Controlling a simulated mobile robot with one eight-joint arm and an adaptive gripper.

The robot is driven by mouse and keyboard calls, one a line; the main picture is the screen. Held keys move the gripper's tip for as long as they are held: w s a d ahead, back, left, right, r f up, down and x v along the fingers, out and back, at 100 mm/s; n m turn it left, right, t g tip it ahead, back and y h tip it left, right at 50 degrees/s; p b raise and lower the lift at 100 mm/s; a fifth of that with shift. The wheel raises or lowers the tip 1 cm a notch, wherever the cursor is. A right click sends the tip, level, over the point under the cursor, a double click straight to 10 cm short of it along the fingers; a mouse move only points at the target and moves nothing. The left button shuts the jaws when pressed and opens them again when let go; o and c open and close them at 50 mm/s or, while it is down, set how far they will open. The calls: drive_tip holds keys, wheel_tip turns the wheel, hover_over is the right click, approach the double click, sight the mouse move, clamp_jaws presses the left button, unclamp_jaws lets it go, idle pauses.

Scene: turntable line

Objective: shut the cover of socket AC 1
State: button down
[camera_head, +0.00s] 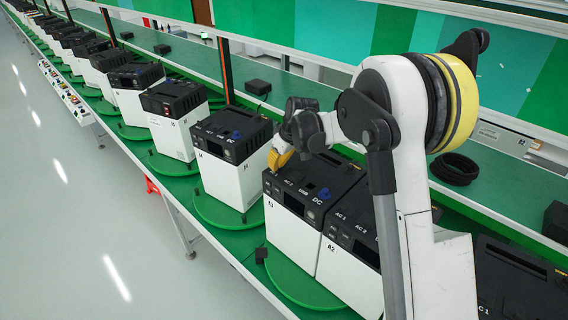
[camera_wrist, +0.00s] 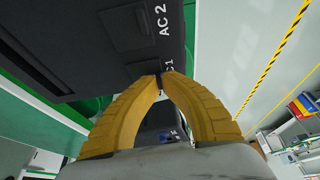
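A white and black power unit (camera_head: 292,200) marked A3 stands on a green turntable, with AC 2, USB and DC labels on its black sloped face. My gripper (camera_head: 272,166) is over the far left of that face, its yellow fingers pointing down. In the wrist view, the yellow fingers (camera_wrist: 162,76) come together at their tips beside the partly covered AC 1 label (camera_wrist: 169,66). The AC 2 socket cover (camera_wrist: 130,28) lies flat in the panel and looks closed. The AC 1 cover is hidden by the fingers, so its position and any contact cannot be told.
A neighbouring unit (camera_head: 349,249) stands close on the right and another (camera_head: 230,178) on the left. A long row of similar units recedes to the upper left. A green shelf (camera_head: 300,92) runs behind. The grey floor (camera_head: 75,205) at left is clear.

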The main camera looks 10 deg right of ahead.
drive_tip(key=shift+a, duration=0.1)
drive_tip(key=c, duration=1.6)
unclamp_jaws()
drive_tip(key=shift+s+a, duration=0.1)
drive_tip(key=shift+a, duration=0.05)
drive_tip(key=shift+r, duration=0.2)
drive_tip(key=v, duration=1.1)
drive_tip(key=shift+s+r, duration=0.1)
drive_tip(key=shift+r, duration=0.2)
